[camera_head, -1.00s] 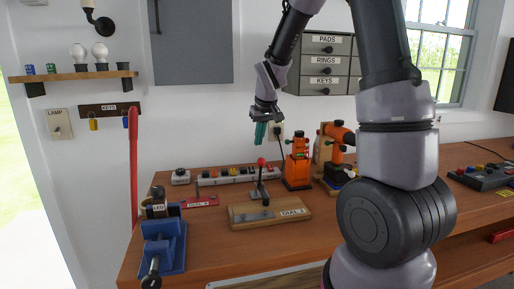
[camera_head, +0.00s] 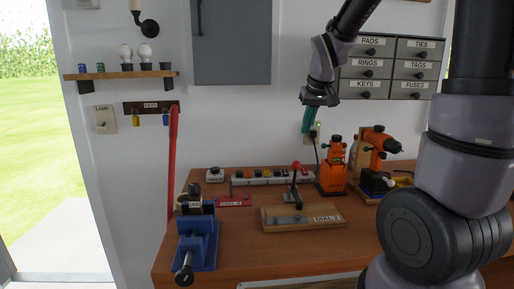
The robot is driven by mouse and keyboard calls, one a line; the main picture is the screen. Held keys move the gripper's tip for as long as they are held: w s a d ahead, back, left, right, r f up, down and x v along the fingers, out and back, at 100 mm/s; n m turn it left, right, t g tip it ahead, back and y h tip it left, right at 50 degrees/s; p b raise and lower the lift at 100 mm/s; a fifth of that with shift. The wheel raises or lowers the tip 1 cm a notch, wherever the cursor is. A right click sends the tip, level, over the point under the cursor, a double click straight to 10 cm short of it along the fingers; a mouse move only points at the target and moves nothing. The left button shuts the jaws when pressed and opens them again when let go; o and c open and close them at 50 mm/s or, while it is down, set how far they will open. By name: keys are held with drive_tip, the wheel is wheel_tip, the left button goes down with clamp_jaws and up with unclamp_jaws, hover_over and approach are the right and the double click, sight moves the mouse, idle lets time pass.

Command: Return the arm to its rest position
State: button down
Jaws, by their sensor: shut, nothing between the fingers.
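My gripper (camera_head: 308,120), with teal fingers, hangs pointing down in front of the white wall, above the back of the workbench. It is shut and empty. My arm rises out of the top of the picture and comes down at the right, where its large dark joint covers part of the bench. The gripper is apart from the lever with the red knob (camera_head: 296,166) and the orange tool (camera_head: 331,170) below it.
The wooden workbench (camera_head: 225,262) holds a blue vise (camera_head: 197,243), a wooden board (camera_head: 270,222), a power strip (camera_head: 262,180) and an orange drill (camera_head: 378,140). Labelled drawers (camera_head: 388,68) and a grey cabinet (camera_head: 232,40) are on the wall. Open space lies left of the bench.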

drive_tip(key=s+d+r+m, duration=0.1)
drive_tip(key=s+r, duration=0.2)
drive_tip(key=s, duration=0.3)
drive_tip(key=s+r+m+t, duration=0.1)
drive_tip(key=s+r+m, duration=0.1)
drive_tip(key=s, duration=0.5)
drive_tip(key=s+d+r+m+t+y, duration=0.1)
drive_tip(key=s+r+m, duration=0.1)
drive_tip(key=s+r, duration=0.3)
drive_tip(key=shift+s+d, duration=0.3)
drive_tip(key=shift+s, duration=0.45)
drive_tip(key=shift+w, duration=0.1)
